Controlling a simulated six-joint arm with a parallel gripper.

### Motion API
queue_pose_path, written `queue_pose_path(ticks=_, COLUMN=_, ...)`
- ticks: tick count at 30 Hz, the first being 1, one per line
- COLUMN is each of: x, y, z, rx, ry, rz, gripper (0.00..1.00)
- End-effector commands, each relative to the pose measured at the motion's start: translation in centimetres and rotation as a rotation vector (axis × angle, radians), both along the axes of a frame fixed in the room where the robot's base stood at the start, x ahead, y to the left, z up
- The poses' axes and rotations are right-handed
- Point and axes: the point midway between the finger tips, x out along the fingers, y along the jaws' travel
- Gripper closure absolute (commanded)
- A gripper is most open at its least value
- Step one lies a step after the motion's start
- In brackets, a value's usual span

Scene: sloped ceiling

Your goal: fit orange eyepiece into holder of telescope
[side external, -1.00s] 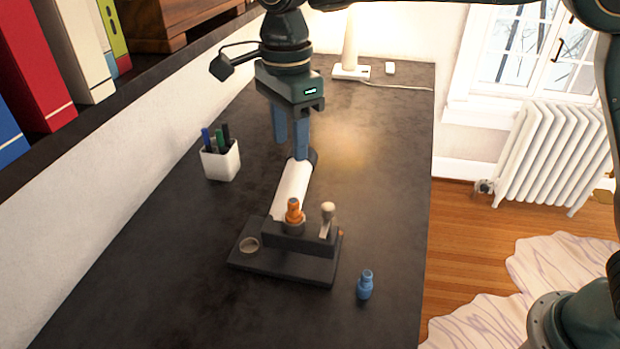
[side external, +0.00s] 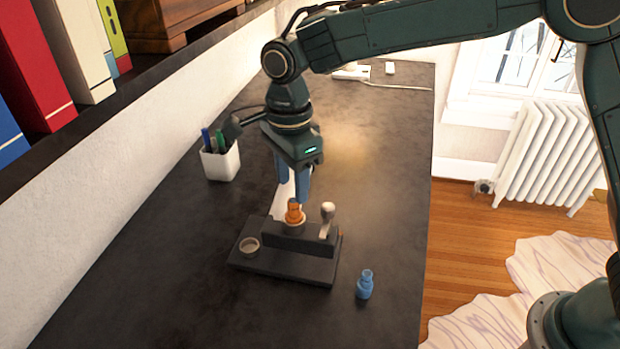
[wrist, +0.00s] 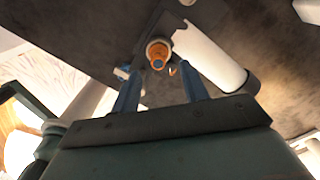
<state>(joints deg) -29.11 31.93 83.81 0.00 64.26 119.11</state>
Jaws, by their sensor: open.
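The orange eyepiece (side external: 294,214) stands upright in a round collar on the dark block at the near end of the white telescope tube (wrist: 208,54). In the wrist view the eyepiece (wrist: 157,55) is ringed by the pale collar rim; how deep it sits I cannot tell. My gripper (side external: 292,195) is open, pointing down just above and behind the eyepiece. In the wrist view my two blue fingers (wrist: 159,74) are spread, with the eyepiece appearing between and beyond their tips. My gripper hides most of the tube in the side view.
The dark base (side external: 285,265) has an empty round socket (side external: 250,245) at its left. A pale knob (side external: 327,215) rises right of the eyepiece. A blue eyepiece (side external: 365,284) stands on the table to the right. A pen cup (side external: 221,162) stands back left.

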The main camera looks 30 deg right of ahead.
Motion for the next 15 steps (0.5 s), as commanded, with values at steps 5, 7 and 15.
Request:
queue_pose_path(ticks=5, x=0.0, y=0.0, z=-0.1, rx=0.0, ry=0.001, rz=0.0, gripper=0.56)
queue_pose_path(ticks=7, x=-0.1, y=0.0, z=-0.4, rx=-0.001, ry=0.002, rz=0.0, gripper=0.56)
queue_pose_path(ticks=15, x=-0.3, y=0.1, z=-3.2, rx=-0.002, ry=0.003, rz=0.0, gripper=0.56)
